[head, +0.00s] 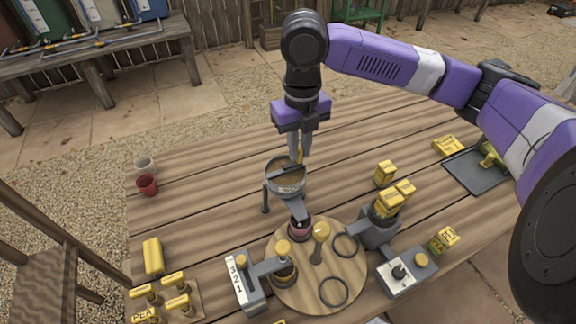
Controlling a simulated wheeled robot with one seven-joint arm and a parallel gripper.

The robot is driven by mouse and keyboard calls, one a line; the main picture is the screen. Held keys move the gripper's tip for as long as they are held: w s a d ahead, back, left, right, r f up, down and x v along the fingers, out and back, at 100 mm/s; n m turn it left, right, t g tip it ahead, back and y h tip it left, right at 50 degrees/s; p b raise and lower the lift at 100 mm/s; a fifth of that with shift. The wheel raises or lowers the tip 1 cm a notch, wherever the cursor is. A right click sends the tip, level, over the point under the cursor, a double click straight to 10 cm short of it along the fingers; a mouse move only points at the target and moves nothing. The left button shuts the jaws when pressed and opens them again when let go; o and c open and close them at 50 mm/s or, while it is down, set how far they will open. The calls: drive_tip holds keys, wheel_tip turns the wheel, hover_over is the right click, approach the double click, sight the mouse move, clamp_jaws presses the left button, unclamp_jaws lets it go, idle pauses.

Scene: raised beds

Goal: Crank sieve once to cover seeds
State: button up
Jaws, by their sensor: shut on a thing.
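The sieve (270,187) is a grey round pan on a stand with soil-brown contents, in the middle of the table. A dark bar crosses its top. My gripper (300,156) points down over the sieve's back right rim and is shut on the yellow crank handle, which is mostly hidden between the fingers. A grey chute (298,208) leads from the sieve down to a small pot (300,227) with a reddish rim on the round wooden turntable (318,270). I cannot make out any seeds in the pot.
Red cup (147,185) and dark tray (478,172) lie farther out.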

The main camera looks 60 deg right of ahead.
drive_tip(key=shift+s+a, duration=0.1)
drive_tip(key=shift+a, duration=0.05)
drive_tip(key=shift+s+a, duration=0.35)
drive_tip(key=shift+a, duration=0.3)
idle(0.4)
drive_tip(key=shift+s+a, duration=0.1)
drive_tip(key=shift+a, duration=0.45)
drive_tip(key=o, duration=0.8)
drive_tip(key=shift+c, duration=0.2)
